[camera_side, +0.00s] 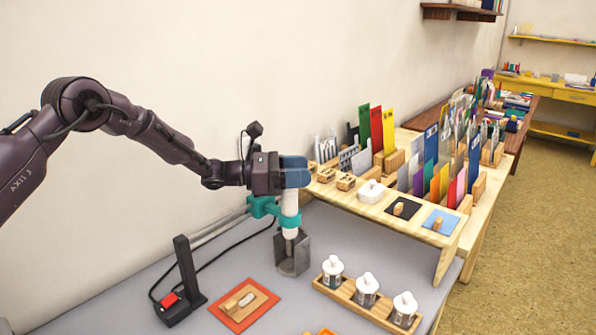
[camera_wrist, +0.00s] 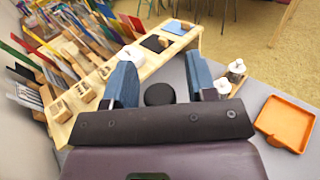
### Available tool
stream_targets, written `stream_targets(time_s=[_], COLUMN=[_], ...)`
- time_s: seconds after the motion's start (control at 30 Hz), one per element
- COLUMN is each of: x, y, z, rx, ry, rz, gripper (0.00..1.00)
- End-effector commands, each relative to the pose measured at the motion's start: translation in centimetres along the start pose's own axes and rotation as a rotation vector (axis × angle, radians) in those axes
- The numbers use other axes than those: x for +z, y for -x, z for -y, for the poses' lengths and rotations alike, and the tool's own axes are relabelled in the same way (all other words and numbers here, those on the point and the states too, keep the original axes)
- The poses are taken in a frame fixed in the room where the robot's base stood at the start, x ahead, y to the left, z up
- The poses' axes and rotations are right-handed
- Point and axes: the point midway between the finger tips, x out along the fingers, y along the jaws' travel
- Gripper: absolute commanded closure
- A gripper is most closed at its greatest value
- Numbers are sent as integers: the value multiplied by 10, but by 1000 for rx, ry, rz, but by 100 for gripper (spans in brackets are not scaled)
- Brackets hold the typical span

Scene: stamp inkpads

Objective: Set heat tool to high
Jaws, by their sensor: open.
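The heat tool (camera_side: 290,205) is a white upright cylinder in a teal clamp (camera_side: 262,207), its metal nozzle pointing down into a grey metal holder (camera_side: 292,256). My gripper (camera_side: 296,180) is at the tool's upper end, with blue fingers. In the wrist view my gripper (camera_wrist: 161,80) is open, and a round black cap (camera_wrist: 160,94), apparently the tool's top, shows between the fingers without visible contact. A black base with a post and a red switch (camera_side: 169,299) stands at the lower left, a cable running from it towards the tool. Any heat marking is too small to read.
A wooden rack (camera_side: 346,297) with white-capped bottles stands at right. A raised wooden shelf (camera_side: 455,228) with cards and stamps is behind. An orange tray (camera_wrist: 265,127) shows in the wrist view. Grey table between is clear.

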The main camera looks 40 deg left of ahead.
Motion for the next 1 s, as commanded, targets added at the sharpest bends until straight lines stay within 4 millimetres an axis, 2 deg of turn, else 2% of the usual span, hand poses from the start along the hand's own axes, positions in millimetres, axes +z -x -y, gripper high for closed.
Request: stream_targets(time_s=[0.1,0.33,0.53,0.73,1.0], x=[0,0,6,34,38], y=[0,0,0,1,0], z=[0,0,0,-1,-1], rx=[0,0,0,1,0], ry=[0,-1,-2,-5,-5], rz=[0,0,2,4,7], gripper=[48,100,100,100,100])
